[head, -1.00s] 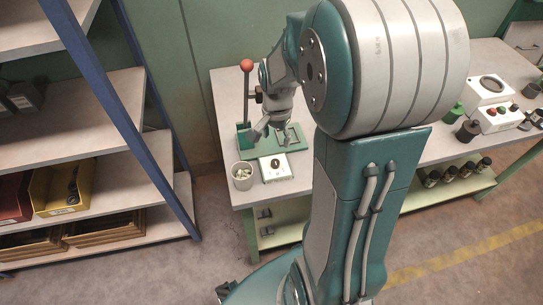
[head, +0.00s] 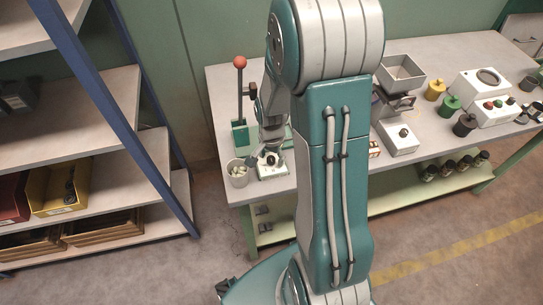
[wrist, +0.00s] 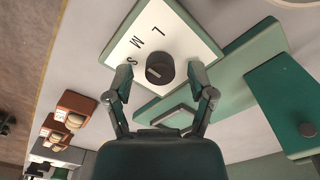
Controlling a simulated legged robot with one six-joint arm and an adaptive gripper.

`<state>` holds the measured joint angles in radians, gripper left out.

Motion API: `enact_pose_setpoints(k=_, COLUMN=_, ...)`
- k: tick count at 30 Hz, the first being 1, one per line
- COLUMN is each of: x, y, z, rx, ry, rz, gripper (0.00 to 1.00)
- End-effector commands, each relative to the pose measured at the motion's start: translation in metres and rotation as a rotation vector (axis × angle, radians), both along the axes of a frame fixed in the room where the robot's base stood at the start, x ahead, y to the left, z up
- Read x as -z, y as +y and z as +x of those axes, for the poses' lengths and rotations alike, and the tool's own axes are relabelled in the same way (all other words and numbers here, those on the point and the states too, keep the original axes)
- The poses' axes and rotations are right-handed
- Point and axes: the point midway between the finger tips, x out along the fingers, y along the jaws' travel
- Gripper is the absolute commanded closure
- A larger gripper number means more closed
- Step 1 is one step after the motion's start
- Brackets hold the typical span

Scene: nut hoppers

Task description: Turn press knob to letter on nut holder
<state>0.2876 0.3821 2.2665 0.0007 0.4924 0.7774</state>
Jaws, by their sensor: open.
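The press knob (wrist: 160,68) is a dark round dial on a white plate (wrist: 150,30) lettered S, M and L in the wrist view. A pale mark shows on its face; which letter it points to I cannot tell. My gripper (wrist: 161,79) is open, with one finger on each side of the knob; contact is unclear. In the head view my gripper (head: 268,153) is down over the small white knob box (head: 273,173), in front of the green press (head: 240,133) with its red-balled lever. Brown blocks (wrist: 75,104), possibly nut holders, show at left in the wrist view; no letter is readable.
A cup of pale pieces (head: 238,178) stands left of the knob box. A shelf rack (head: 100,125) is at left.

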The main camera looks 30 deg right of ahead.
Motion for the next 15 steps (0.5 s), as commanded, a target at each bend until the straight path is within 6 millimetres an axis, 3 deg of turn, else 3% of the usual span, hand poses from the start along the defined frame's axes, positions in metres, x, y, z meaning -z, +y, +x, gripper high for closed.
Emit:
enact_pose_setpoints(k=1, x=-0.0001, y=0.0001, z=0.0, rx=0.0, ry=0.0, rz=0.0, gripper=0.34)
enact_pose_setpoints(k=5, x=-0.0002, y=0.0001, z=0.0, rx=0.0, ry=0.0, rz=0.0, gripper=0.92)
enact_pose_setpoints(k=6, x=-0.0002, y=0.0001, z=0.0, rx=0.0, ry=0.0, rz=0.0, gripper=1.0)
enact_pose_setpoints(k=15, x=-0.0001, y=0.0005, z=0.0002, rx=-0.01, ry=0.0, rz=0.001, gripper=1.0)
